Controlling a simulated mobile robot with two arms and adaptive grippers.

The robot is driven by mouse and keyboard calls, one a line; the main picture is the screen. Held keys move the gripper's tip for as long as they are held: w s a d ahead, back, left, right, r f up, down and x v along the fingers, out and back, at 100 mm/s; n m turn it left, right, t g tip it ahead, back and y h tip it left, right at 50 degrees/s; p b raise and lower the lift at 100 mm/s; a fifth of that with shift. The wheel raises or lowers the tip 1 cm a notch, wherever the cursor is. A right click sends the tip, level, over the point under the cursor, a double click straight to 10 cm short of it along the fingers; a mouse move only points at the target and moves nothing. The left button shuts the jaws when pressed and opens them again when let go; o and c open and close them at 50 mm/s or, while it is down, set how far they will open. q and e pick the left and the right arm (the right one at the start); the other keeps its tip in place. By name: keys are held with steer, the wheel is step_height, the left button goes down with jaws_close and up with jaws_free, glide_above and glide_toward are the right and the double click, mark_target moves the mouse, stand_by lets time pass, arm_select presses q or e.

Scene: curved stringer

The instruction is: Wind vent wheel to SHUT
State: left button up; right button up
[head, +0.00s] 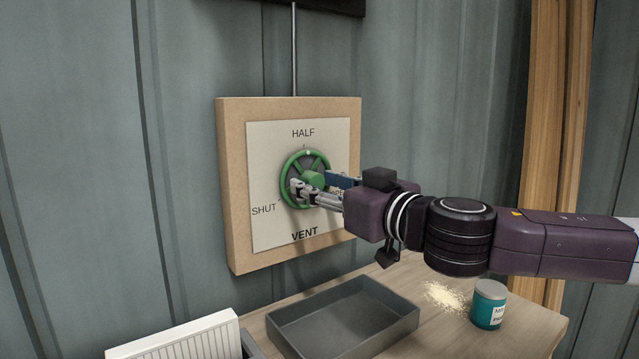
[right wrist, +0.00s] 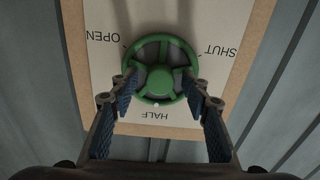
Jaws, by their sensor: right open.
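The green vent wheel (head: 289,167) is mounted on a pale panel lettered HALF, SHUT and VENT. It also shows in the right wrist view (right wrist: 160,41), where OPEN can be read too. A white dot on its rim points at HALF. My right gripper (head: 316,187) is at the wheel's face, coming from the right. In the right wrist view the open fingers (right wrist: 163,90) stand apart on either side of the wheel, their tips near its rim and the hub between them. I cannot tell if they touch it. My left gripper is not in view.
The panel sits on a wooden backing board (head: 230,160) on a grey corrugated wall. Below is a wooden table (head: 520,335) with an empty grey tray (head: 345,315), a teal jar (head: 488,306) and spilled crumbs (head: 446,296). A white ribbed panel (head: 180,338) is at lower left.

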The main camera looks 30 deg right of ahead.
steer(key=c, duration=1.2)
steer(key=shift+o, duration=0.2)
